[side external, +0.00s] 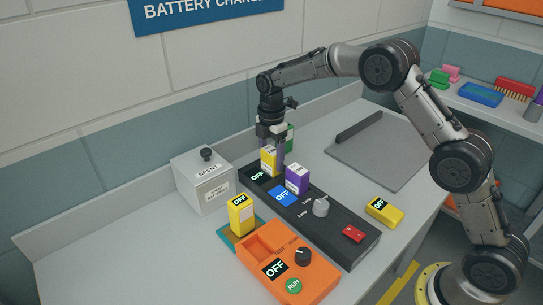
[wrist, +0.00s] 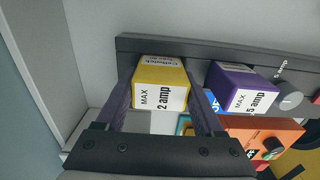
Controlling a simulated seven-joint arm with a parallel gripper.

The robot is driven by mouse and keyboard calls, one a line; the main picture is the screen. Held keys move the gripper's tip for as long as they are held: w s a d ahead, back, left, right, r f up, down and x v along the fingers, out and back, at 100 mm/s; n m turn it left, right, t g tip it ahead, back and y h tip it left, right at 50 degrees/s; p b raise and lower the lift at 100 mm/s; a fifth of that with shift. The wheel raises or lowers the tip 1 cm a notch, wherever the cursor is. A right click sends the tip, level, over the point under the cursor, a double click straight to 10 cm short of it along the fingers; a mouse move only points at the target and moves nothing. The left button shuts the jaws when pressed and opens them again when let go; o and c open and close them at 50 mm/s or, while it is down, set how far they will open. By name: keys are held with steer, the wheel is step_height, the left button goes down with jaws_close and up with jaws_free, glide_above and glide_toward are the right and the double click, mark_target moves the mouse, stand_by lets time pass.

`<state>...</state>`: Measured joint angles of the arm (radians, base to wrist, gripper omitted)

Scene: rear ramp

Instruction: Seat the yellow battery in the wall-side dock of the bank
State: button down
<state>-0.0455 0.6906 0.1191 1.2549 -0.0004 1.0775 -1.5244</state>
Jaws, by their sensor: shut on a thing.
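A yellow battery (side external: 268,161) stands upright at the wall-side end of the dark bank (side external: 330,232). My gripper (side external: 272,150) points down and is shut on it, with one finger on each side. In the wrist view the yellow battery (wrist: 160,84) sits between both fingers, its label reading "MAX 2 amp". Its lower end is hidden, so I cannot tell whether it is fully down in the wall-side dock. A purple battery (side external: 297,179) stands in the neighbouring dock, marked "5 amp" in the wrist view (wrist: 240,88). An "OFF" display (side external: 258,175) shows beside the yellow battery.
A second yellow block (side external: 241,214) stands on a teal mat beside the orange tester (side external: 288,262). Another yellow block (side external: 384,212) lies right of the bank. A grey "SPENT" box (side external: 204,184) stands left. A green object (side external: 290,136) is partly hidden behind my gripper. A grey mat (side external: 378,152) lies behind.

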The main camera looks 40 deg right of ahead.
steer(key=shift+f, duration=0.2)
stand_by(0.7)
jaws_free()
steer(key=shift+f, duration=0.1)
